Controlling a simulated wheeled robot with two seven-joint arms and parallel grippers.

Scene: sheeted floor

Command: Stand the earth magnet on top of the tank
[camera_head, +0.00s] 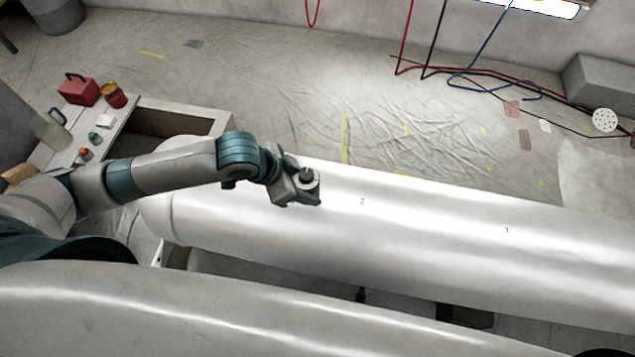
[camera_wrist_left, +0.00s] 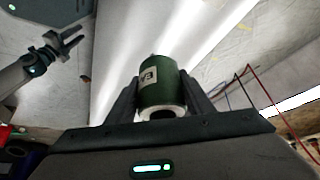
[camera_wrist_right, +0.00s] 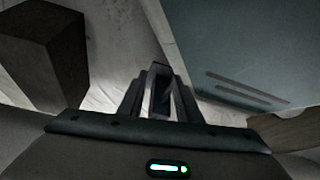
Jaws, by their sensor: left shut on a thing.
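The tank (camera_head: 430,228) is a long, glossy white cylinder lying across the head view, with small numbers 2 and 3 on it. My left gripper (camera_head: 308,188) is over its upper left part. It is shut on the earth magnet, a green cylinder (camera_wrist_left: 158,82) with a pale label and a white rim, held between both fingers in the left wrist view. In the head view only the magnet's dark and pale end (camera_head: 307,175) shows. I cannot tell whether the magnet touches the tank.
A side bench (camera_head: 68,155) at left holds a red box (camera_head: 78,90), a red-orange can (camera_head: 114,95) and small items. A second large pale rounded body (camera_head: 200,310) lies in front. Hoses (camera_head: 480,72) and a grey block (camera_head: 598,82) are at the back right. The tank's right part is clear.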

